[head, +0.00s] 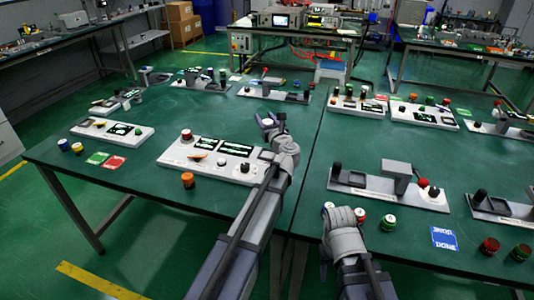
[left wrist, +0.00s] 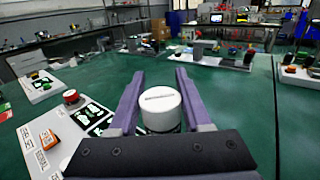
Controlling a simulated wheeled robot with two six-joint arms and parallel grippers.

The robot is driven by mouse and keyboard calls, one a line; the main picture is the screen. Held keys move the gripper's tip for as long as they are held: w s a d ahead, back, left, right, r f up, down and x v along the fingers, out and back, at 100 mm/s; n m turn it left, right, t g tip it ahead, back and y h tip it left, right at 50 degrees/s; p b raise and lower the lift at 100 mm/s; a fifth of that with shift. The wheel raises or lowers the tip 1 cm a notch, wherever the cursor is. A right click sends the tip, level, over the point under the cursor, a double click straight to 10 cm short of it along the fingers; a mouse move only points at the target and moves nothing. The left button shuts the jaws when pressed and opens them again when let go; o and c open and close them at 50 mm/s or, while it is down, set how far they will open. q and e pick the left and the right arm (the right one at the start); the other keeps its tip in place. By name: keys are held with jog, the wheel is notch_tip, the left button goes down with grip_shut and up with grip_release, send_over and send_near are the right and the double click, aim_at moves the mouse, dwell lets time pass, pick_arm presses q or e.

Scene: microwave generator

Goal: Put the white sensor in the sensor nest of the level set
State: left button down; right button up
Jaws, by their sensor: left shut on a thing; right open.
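My left gripper (head: 272,124) is shut on the white sensor (left wrist: 160,108), a short white cylinder with a slot line across its top. The sensor (head: 267,122) is upright between the fingers in the left wrist view, over the green table beyond a white board. This board (head: 172,157) carries a red knob, dark display panels and an orange piece; it also shows at the lower left of the left wrist view (left wrist: 43,130). My right gripper (head: 345,214) is open near the front edge.
A small white-topped cylinder (head: 328,207) stands beside my right gripper, with a red one (head: 360,214) and a green one (head: 388,222) to its right. A grey board with a raised block (head: 400,180) lies behind. An orange cylinder (head: 187,180) stands at the front left.

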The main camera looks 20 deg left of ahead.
pick_arm(q)
jog(key=shift+f+b, duration=4.8)
jog(key=shift+f, duration=0.2)
jog(key=shift+f, duration=0.2)
jog(key=shift+c, duration=1.7)
grip_release()
jog(key=shift+r, duration=0.1)
jog(key=shift+r, duration=0.2)
jog(key=v, duration=1.2)
